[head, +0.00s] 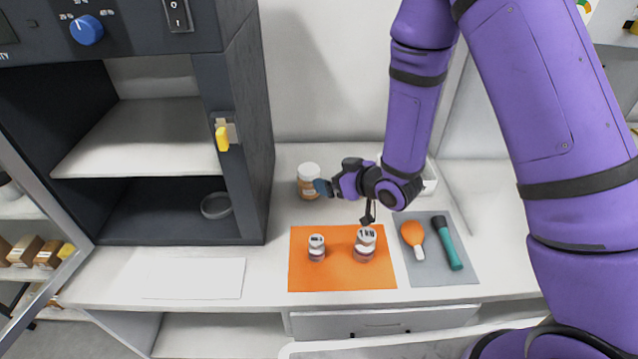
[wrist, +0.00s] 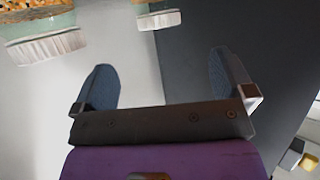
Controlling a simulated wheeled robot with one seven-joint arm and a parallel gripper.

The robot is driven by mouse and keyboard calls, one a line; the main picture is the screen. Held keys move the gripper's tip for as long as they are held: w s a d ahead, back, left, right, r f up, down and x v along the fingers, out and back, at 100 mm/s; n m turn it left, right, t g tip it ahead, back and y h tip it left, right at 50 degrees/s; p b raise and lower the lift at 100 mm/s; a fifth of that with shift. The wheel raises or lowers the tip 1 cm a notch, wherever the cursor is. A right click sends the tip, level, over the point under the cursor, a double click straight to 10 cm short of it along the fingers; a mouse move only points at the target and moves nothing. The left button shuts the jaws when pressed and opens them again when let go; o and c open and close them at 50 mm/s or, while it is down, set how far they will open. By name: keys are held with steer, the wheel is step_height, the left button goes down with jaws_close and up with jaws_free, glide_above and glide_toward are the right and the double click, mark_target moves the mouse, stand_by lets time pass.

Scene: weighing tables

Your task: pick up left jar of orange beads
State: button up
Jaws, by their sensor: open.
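A jar of orange beads (head: 309,183) with a white lid stands upright at the back of the counter, right of the dark cabinet. My gripper (head: 323,187) is open and its fingers overlap the jar's right side in the head view; whether they touch it I cannot tell. In the wrist view my gripper (wrist: 160,85) shows two spread fingers with nothing between them. That view shows two white-lidded jars lid-down in the picture: a larger one (wrist: 45,45) at top left, and a smaller one (wrist: 158,19) at top centre, both cut off by the frame. Which is which I cannot tell.
An orange mat (head: 305,278) holds two small white-topped pieces (head: 317,247) (head: 365,243). A white tray (head: 430,180) sits behind my arm. The dark cabinet (head: 250,130) stands close on the left.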

mark_target(315, 173)
steer(key=x, duration=0.3)
steer(key=f+x, duration=0.1)
steer(key=x, duration=0.1)
steer(key=shift+s+a, duration=0.1)
steer(key=shift+s, duration=0.1)
steer(key=shift+w+x, duration=0.2)
steer(key=shift+x, duration=2.6)
steer(key=shift+r, duration=0.1)
steer(key=shift+c, duration=0.5)
steer(key=c, duration=1.1)
steer(key=shift+o, duration=0.2)
